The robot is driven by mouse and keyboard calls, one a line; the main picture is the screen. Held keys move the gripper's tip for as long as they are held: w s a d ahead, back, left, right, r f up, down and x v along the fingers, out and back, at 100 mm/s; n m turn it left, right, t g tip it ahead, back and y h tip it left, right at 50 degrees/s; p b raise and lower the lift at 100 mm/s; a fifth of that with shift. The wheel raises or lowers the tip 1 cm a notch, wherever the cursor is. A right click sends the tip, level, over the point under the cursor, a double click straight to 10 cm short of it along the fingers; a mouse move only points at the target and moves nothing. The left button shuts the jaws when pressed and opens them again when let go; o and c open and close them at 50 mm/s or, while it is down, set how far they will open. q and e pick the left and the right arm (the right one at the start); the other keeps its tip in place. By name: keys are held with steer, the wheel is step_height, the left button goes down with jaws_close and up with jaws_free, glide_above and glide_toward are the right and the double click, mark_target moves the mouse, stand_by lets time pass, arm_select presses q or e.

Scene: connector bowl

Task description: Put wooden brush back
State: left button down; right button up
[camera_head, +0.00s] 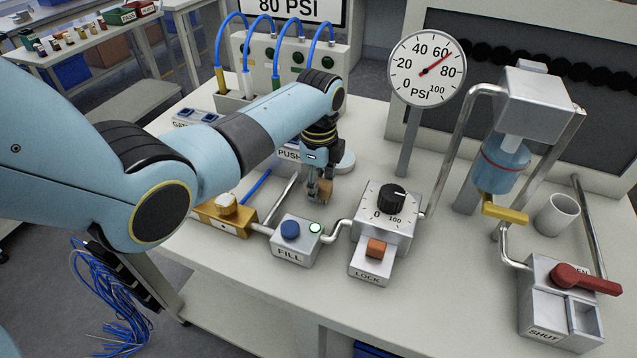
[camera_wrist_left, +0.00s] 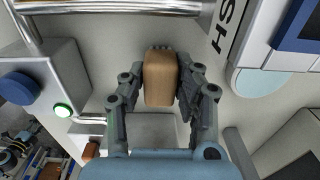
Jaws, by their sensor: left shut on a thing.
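The wooden brush is a small tan block that shows between my left gripper's fingers in the left wrist view (camera_wrist_left: 160,80), with a narrow edge at its far end. My left gripper (camera_head: 319,188) is shut on it, one finger on each side. In the head view the brush (camera_head: 324,193) is a small brown patch at the fingertips, low over the white table behind the FILL box; I cannot tell if it touches the table. My right gripper is not in view.
The FILL box (camera_head: 295,243) with its blue button and the dial box (camera_head: 386,220) with an orange LOCK block stand in front. A PUSH unit (camera_head: 289,154) is behind the gripper. A white cup (camera_head: 555,215) and red-handled valve (camera_head: 586,280) are at right.

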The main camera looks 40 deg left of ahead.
mark_target(319, 182)
arm_select(q)
steer(key=c, duration=1)
jaws_free()
steer(key=shift+f, duration=0.1)
steer(key=shift+o, duration=0.2)
steer(key=shift+r, duration=0.3)
step_height(319, 182, up, 12)
steer(key=shift+f, duration=0.15)
steer(key=shift+s, duration=0.1)
